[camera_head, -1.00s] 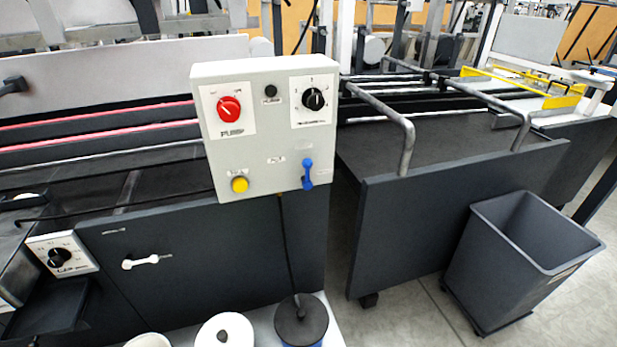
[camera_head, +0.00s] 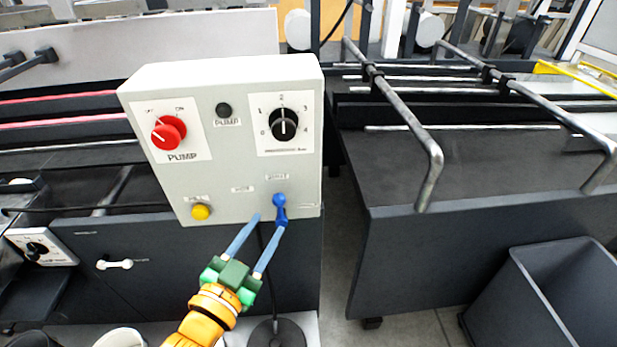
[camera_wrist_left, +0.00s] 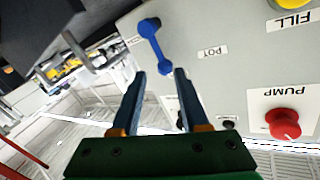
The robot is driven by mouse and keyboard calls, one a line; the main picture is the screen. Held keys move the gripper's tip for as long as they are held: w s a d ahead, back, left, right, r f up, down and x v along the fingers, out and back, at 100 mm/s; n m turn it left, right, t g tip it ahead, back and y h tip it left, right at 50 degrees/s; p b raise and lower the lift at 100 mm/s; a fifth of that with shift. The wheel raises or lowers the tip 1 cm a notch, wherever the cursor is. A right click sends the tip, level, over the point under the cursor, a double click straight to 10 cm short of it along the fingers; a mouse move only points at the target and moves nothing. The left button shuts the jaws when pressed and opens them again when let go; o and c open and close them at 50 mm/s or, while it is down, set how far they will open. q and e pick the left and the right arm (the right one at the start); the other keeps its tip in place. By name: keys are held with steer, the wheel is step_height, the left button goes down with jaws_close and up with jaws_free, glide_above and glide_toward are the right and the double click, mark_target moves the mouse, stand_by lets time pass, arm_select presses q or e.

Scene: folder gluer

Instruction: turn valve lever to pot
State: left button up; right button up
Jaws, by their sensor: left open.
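The blue valve lever (camera_head: 279,203) is on the lower right of the light grey control box. It points downward, with a small label to its left and another above it. In the left wrist view the lever (camera_wrist_left: 154,40) lies just beyond the fingertips, and the POT label (camera_wrist_left: 213,52) is to its right. My left gripper (camera_head: 270,222) is open, with two blue fingers reaching up to the lever's lower end. In the left wrist view the gripper (camera_wrist_left: 159,74) shows a gap between its fingers. Contact with the lever cannot be told. My right gripper is not in view.
The control box (camera_head: 225,100) also carries a red PUMP knob (camera_head: 168,132), a black dial (camera_head: 284,124) and a yellow button (camera_head: 201,211). A bent metal rail (camera_head: 425,150) stands to the right. A grey bin (camera_head: 560,290) is at the lower right.

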mark_target(276, 204)
arm_select(q)
steer(key=w, duration=0.1)
steer(key=w+d+r, duration=0.1)
steer(key=w, duration=0.1)
steer(key=w+p, duration=0.1)
steer(key=w, duration=0.1)
steer(key=shift+d+r, duration=0.2)
steer(key=shift+d, duration=0.2)
steer(key=shift+w+d, duration=0.2)
steer(key=shift+d, duration=0.05)
steer(key=shift+d+f, duration=0.1)
jaws_close()
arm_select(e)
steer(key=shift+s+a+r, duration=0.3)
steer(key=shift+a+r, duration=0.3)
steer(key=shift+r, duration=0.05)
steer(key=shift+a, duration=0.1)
